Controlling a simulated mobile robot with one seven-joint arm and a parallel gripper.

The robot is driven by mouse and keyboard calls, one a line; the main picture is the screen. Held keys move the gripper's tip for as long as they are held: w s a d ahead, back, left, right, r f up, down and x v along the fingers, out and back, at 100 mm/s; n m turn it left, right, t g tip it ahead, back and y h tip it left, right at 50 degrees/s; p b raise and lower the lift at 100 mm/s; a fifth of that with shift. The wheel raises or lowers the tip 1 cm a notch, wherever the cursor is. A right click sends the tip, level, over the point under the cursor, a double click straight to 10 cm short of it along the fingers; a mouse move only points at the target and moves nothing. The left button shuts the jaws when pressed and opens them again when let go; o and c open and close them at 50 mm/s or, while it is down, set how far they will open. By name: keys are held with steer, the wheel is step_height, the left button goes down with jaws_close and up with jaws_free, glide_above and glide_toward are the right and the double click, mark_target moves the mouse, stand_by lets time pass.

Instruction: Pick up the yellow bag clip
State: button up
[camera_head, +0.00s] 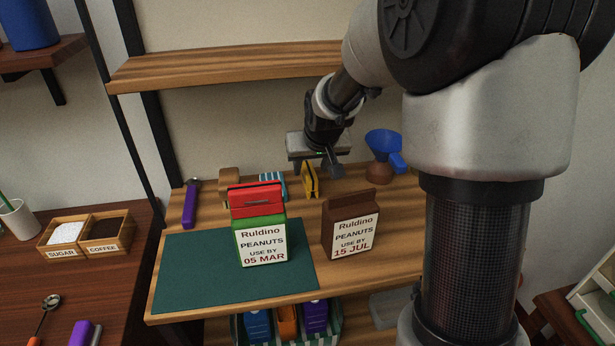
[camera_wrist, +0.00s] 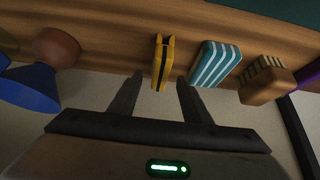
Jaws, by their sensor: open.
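The yellow bag clip (camera_head: 310,180) stands near the back of the wooden counter, behind the brown peanut bag, in the head view. In the wrist view the yellow clip (camera_wrist: 163,62) has a dark stripe down its middle and lies in line with the gap between my fingers. My gripper (camera_head: 325,172) is just above and beside the clip in the head view. In the wrist view my gripper (camera_wrist: 158,82) is open, with one finger on each side of the clip's lower end and a visible gap on both sides. Nothing is held.
A blue striped object (camera_wrist: 214,63) and a tan wooden one (camera_wrist: 265,82) stand close to the clip. A blue funnel (camera_head: 384,146) is to the right. A green-and-red bag (camera_head: 258,222) and brown bag (camera_head: 351,225) stand in front. A shelf (camera_head: 230,68) hangs above.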

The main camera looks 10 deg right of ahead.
mark_target(311, 172)
steer(key=x, duration=0.2)
steer(key=b+x, duration=0.1)
steer(key=x, duration=0.1)
steer(key=shift+s+f, duration=0.1)
steer(key=shift+f, duration=0.4)
jaws_close()
steer(key=shift+r, duration=0.15)
